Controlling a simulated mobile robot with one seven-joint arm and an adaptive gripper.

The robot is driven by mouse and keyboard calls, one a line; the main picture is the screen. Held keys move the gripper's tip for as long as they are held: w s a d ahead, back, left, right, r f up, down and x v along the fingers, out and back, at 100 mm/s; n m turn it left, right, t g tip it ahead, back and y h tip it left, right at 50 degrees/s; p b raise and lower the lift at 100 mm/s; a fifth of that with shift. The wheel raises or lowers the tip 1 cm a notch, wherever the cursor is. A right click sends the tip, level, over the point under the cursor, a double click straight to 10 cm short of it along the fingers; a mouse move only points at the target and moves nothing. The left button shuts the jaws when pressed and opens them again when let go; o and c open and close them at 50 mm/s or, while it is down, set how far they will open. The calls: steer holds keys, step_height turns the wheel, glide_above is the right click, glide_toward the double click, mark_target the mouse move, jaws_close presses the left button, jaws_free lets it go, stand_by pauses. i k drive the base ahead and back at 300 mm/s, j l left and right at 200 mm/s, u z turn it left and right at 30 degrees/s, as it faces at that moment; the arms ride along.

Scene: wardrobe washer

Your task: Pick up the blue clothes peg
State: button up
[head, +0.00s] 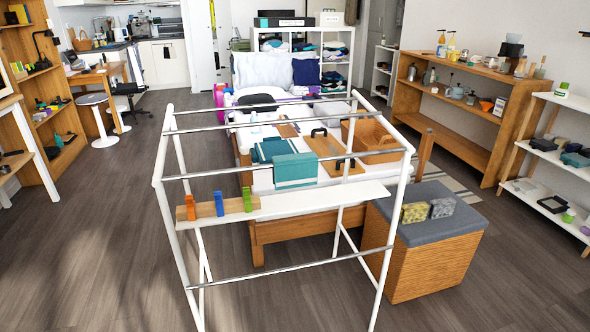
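The blue clothes peg (219,204) stands upright at the front of the drying rack, in the middle of a row of three. An orange peg (190,207) is to its left and a green peg (248,199) is to its right, with clear gaps between them. The pegs are at a light wooden board (234,209) on the left part of the rack's white shelf (330,196). My gripper is not in view.
The white rack frame (167,225) has metal rails (290,269) across its front and top. A grey-topped ottoman (425,220) with two sponge-like blocks stands right. The floor (100,240) to the left is clear.

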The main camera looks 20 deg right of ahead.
mark_target(219, 198)
steer(key=i+j+z, duration=0.15)
steer(key=j+z, duration=0.6)
steer(key=j, duration=0.2)
steer(key=i+j+z, duration=0.2)
steer(key=j, duration=0.15)
steer(key=j+z, duration=0.2)
steer(key=j, duration=0.1)
